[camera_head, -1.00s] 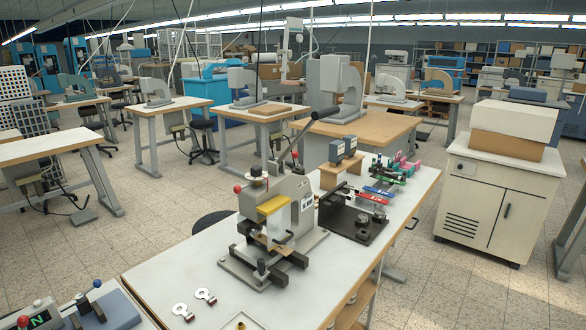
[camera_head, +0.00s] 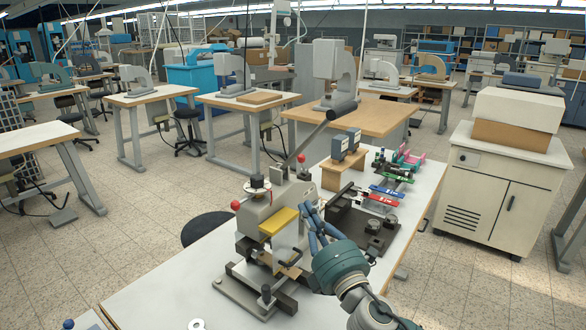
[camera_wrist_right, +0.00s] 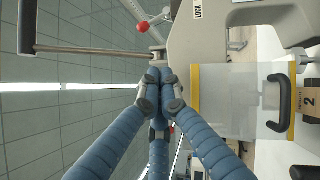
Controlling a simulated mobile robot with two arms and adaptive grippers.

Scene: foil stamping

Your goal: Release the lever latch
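The foil stamping press (camera_head: 268,215) stands on the near table, with a yellow-edged clear guard (camera_head: 278,222) on its front. Its long lever (camera_head: 312,138) slants up to the right and ends in a dark handle (camera_head: 343,109). Red ball knobs sit near the lever's base (camera_head: 301,158) and at the left side (camera_head: 235,205). I cannot tell which part is the latch. My right gripper (camera_head: 309,212) is at the press's right side. In the right wrist view its blue fingertips (camera_wrist_right: 160,84) meet, with nothing visible between them, near the lever (camera_wrist_right: 90,50) and a LOCK label (camera_wrist_right: 198,11).
A beige cabinet (camera_head: 500,190) stands to the right. The table's front left is mostly clear.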

